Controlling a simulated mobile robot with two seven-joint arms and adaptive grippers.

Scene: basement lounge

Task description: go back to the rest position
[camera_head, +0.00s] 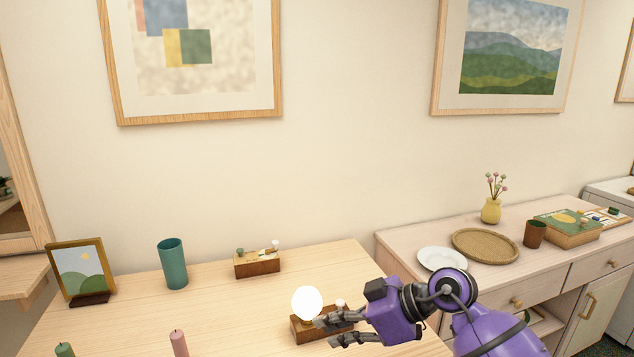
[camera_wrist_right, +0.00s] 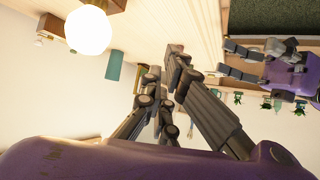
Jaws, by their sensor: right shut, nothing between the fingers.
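My right gripper (camera_head: 322,332) is shut and empty, just in front of the wooden block lamp (camera_head: 312,332) with its glowing white globe. It partly hides the block's right side, and I cannot tell whether they touch. In the right wrist view the shut fingers (camera_wrist_right: 162,95) show in the middle with nothing between them. The glowing globe (camera_wrist_right: 88,30) is at the upper left there, apart from the fingers. A purple and grey arm part with what looks like my left gripper (camera_wrist_right: 236,62) shows at the right of that view, small; its opening is unclear.
On the table stand a teal cup (camera_head: 173,264), a small wooden box (camera_head: 257,264), a picture frame (camera_head: 80,270), a pink candle (camera_head: 179,343) and a green candle (camera_head: 65,350). On the right cabinet are a plate (camera_head: 442,258), woven tray (camera_head: 485,246), vase (camera_head: 491,211) and brown cup (camera_head: 535,234).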

